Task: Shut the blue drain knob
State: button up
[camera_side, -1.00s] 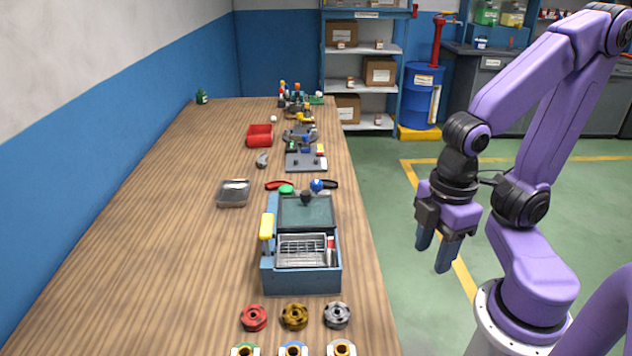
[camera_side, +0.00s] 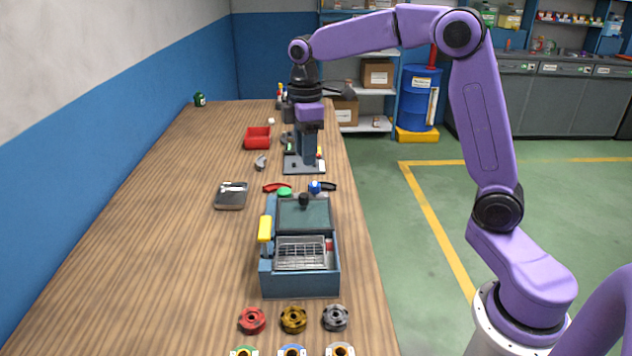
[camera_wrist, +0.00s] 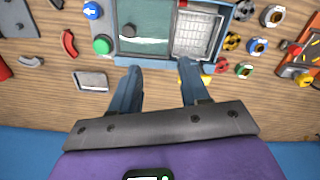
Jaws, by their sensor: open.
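The blue knob (camera_side: 315,187) stands at the back edge of the blue-grey washer box (camera_side: 300,285), on the right. In the wrist view the blue knob (camera_wrist: 92,10) is at the top left and bears a white arrow mark. My gripper (camera_side: 307,160) hangs pointing down over the table, behind the box in the side view. In the wrist view my gripper (camera_wrist: 160,68) is open and empty, its two blue fingers spread apart. The knob is clear of the fingers, up and left of them.
A green knob (camera_side: 285,191) and red lever (camera_side: 275,186) are left of the blue knob. A black knob (camera_side: 303,199) is on the lid, a yellow handle (camera_side: 265,228) at the box's left. A metal tray (camera_side: 231,196) lies left.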

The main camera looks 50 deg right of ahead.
send_near(316, 184)
notch_tip(316, 184, down, 9)
jog(key=shift+f, duration=0.1)
dwell(0.7)
jog(key=c, duration=0.8)
